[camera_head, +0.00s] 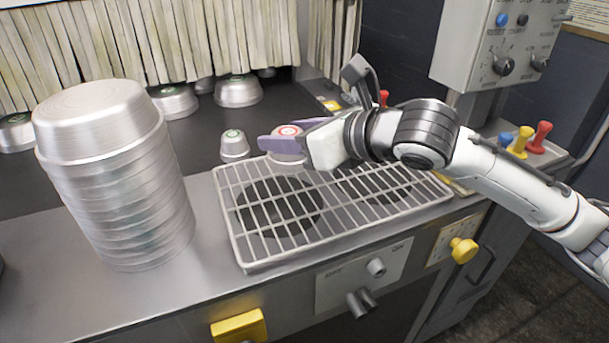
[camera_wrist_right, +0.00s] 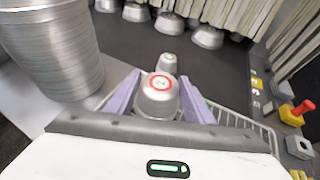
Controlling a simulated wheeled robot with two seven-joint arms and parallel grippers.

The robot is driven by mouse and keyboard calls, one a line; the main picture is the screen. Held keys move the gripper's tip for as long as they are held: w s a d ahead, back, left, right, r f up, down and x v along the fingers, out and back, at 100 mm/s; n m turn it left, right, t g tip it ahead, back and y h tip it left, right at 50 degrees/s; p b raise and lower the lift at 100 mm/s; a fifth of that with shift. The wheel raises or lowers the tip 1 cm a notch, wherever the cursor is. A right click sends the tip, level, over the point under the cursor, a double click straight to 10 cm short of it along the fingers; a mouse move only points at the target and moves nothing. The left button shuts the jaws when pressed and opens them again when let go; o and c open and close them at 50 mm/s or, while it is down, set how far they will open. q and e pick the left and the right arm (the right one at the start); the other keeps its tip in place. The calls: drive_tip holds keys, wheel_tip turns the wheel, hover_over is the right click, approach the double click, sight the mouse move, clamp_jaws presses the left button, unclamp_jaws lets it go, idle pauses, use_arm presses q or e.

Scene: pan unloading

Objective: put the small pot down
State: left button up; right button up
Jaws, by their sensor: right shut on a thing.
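The small pot (camera_wrist_right: 158,98) is a silver upturned pot with a red ring label on its top. My right gripper (camera_wrist_right: 158,97) is shut on it, one purple finger on each side. In the head view my right gripper (camera_head: 284,143) holds the pot (camera_head: 288,132) over the back left part of the wire rack (camera_head: 240,248). The fingers and gripper body hide part of the pot. I cannot tell whether its rim touches the rack. My left gripper is not in view.
A tall stack of silver pans (camera_head: 120,180) stands left of the rack. A small green-labelled pot (camera_head: 234,146) stands just behind the rack on the dark belt (camera_head: 200,130). Several more pots stand near the strip curtain (camera_head: 150,40). The rack's front is clear.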

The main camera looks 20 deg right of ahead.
wheel_tip(320, 180, down, 2)
drive_tip(key=shift+f, duration=0.15)
wheel_tip(320, 180, down, 4)
drive_tip(key=shift+r+b, duration=0.25)
drive_tip(key=shift+b, duration=0.25)
drive_tip(key=shift+f, duration=0.3)
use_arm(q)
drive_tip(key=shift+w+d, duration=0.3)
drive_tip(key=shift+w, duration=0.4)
use_arm(e)
drive_tip(key=o, duration=1)
drive_tip(key=shift+f, duration=0.15)
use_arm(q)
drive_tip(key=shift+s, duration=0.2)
